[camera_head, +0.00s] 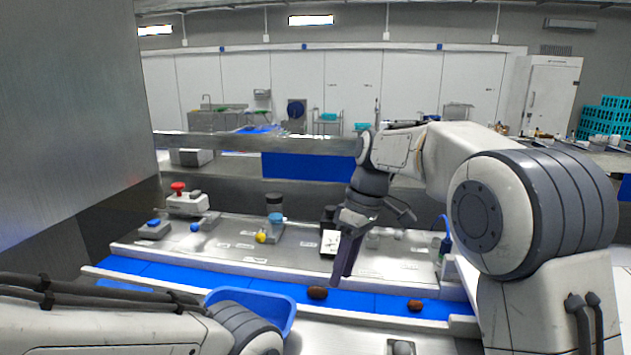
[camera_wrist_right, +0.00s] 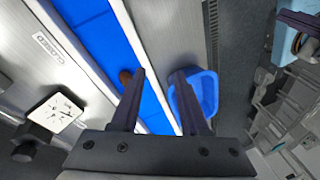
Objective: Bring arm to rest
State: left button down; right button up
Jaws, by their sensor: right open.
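My right gripper (camera_head: 346,262) hangs over the blue conveyor belt (camera_head: 240,283) in the head view, its dark fingers pointing down. In the right wrist view the gripper (camera_wrist_right: 156,72) has its two fingers apart with nothing between them. A brown date (camera_head: 317,292) lies on the belt just below and left of the fingers. It also shows beside one finger in the wrist view (camera_wrist_right: 126,76). A second date (camera_head: 415,305) lies on the belt further right. My left arm crosses the lower left of the head view, and its gripper is out of sight.
A blue bin (camera_head: 284,310) stands at the near side of the belt, partly behind my left arm. A red-topped button box (camera_head: 180,197), a blue-button box (camera_head: 154,228) and a small scale-like device (camera_head: 330,243) stand on the metal deck beyond the belt. A grey panel fills the left.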

jog(key=s+f+m+b, duration=0.1)
jog(key=s+f+b, duration=0.1)
jog(key=s+f, duration=0.3)
jog(key=s+f+m+t+h+b, duration=0.1)
jog(key=s+f, duration=0.5)
jog(key=s, duration=0.7)
jog(key=s+f+m+b, duration=0.1)
jog(key=s+f+b, duration=0.2)
jog(key=s, duration=0.7)
notch_tip(320, 180, down, 2)
jog(key=shift+a+f+m+h, duration=0.2)
jog(key=shift+m+h, duration=0.1)
jog(key=shift+m, duration=0.1)
